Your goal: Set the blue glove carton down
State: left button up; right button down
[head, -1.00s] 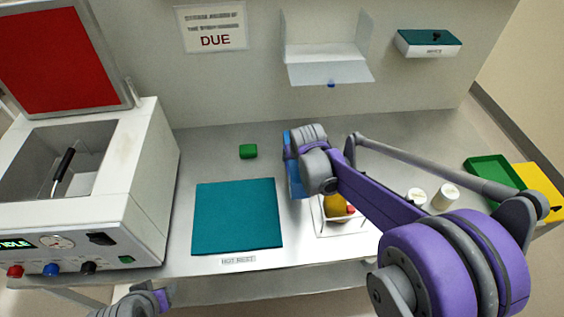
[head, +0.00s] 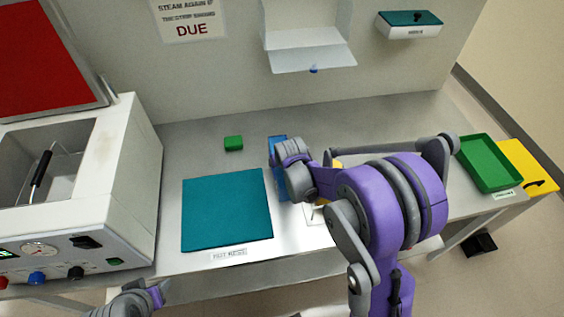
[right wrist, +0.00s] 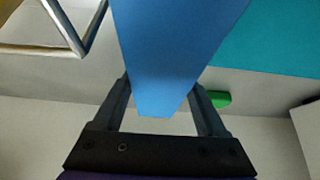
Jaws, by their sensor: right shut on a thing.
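The blue glove carton (head: 278,188) is just right of the teal mat (head: 226,210) in the head view, partly hidden by my right wrist. In the right wrist view the carton (right wrist: 178,45) fills the space between the two fingers of my right gripper (right wrist: 160,95), which is shut on it. The carton's underside is hidden, so I cannot tell whether it touches the bench. Of my left arm, only a grey and purple part shows at the bottom left of the head view; its fingers do not show.
A small green block (head: 233,143) lies behind the mat. A white machine (head: 115,190) stands at the left. A green tray (head: 488,165) and a yellow item (head: 527,168) lie at the right end. A white wall shelf (head: 312,58) hangs above the bench (head: 190,140).

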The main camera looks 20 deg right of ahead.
jog(key=shift+f, duration=0.1)
grip_release()
